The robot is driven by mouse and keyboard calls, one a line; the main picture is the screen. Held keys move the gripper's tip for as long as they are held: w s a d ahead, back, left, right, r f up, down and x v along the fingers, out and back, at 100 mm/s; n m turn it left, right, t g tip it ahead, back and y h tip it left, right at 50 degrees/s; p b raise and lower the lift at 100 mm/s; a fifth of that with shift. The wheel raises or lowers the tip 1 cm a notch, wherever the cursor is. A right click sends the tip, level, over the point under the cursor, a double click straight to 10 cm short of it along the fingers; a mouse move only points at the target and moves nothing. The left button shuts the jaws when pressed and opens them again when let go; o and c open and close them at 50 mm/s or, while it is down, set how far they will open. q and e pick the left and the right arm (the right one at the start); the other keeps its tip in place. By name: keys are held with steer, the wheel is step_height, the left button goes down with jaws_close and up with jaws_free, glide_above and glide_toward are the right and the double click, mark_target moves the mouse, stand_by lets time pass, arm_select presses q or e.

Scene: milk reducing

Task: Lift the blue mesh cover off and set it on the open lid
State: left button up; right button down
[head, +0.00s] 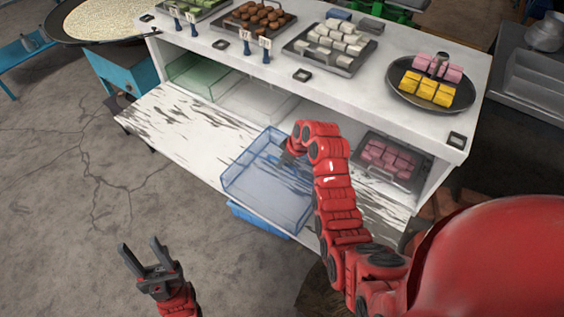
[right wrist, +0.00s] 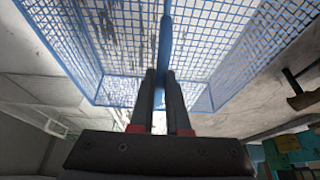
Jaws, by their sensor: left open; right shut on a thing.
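The blue mesh cover (head: 262,190) is a see-through box shape in the middle of the head view, overlapping the open lid (head: 165,122), a worn white board along the counter's front. My right gripper (head: 290,153) is at the cover's upper right side. In the right wrist view my right gripper (right wrist: 160,78) is shut on a blue bar of the cover (right wrist: 120,40), with mesh walls around it. Whether the cover touches the lid is unclear. My left gripper (head: 141,253) is open and empty over the floor at lower left.
A tray of pink sweets (head: 388,162) sits uncovered in the right compartment. Sweets trays (head: 325,60) and a round dish (head: 402,99) stand on the counter top. A blue bin (head: 260,222) shows below the lid's front edge. The lid's left part is clear.

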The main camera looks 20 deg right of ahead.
steer(key=c, duration=0.8)
jaws_free()
steer(key=shift+r, duration=0.1)
